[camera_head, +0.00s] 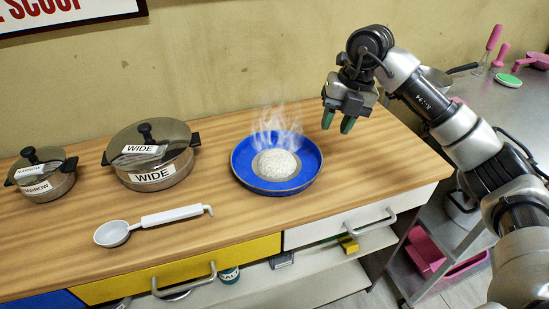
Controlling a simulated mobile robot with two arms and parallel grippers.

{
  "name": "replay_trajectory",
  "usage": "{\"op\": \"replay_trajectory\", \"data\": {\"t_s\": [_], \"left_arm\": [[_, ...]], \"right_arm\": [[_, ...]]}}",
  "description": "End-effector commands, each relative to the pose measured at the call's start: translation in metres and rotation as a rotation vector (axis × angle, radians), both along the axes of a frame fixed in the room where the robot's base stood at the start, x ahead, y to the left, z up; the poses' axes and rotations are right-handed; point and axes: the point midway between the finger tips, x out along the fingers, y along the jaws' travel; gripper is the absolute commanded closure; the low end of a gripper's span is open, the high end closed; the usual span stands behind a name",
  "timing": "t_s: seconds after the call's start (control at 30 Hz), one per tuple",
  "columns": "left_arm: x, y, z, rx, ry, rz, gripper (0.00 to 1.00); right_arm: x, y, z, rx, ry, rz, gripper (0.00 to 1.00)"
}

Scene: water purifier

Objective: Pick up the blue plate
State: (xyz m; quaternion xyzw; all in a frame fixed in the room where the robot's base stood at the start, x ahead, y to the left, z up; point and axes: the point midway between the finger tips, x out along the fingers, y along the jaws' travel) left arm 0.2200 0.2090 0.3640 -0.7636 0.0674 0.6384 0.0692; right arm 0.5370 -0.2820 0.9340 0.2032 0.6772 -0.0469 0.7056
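The blue plate (242,167) is a round, shallow dish on the wooden counter, near the middle of the view. A mound of pale, grainy food (276,164) lies in it and steam rises from it. My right gripper (338,122) is above the counter, to the right of the plate and apart from it. Its green-padded fingers point down with a gap between them, and nothing is held. My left gripper is not in view.
A pot labelled WIDE (153,158), a pot labelled NARROW (42,175) and a white ladle (150,222) are on the wooden counter (215,235). Drawers with handles (340,215) are below the front edge. A metal surface (490,105) with pink utensils is at right.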

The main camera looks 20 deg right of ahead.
Motion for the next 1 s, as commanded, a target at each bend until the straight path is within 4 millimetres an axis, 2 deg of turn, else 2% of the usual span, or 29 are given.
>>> {"op": "replay_trajectory", "data": {"t_s": [0.33,0.57,0.8,1.0], "left_arm": [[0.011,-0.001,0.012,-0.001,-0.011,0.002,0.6],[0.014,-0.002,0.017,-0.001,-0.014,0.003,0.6],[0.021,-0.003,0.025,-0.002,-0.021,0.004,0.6],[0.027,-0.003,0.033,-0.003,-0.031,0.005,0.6]], "right_arm": [[0.003,0.009,-0.046,-0.007,0.007,-0.002,0.67],[0.005,0.014,-0.063,-0.005,0.006,-0.001,0.67],[0.008,0.023,-0.097,-0.005,0.005,0.0,0.67],[0.009,0.024,-0.103,-0.006,0.002,-0.001,0.67]]}}
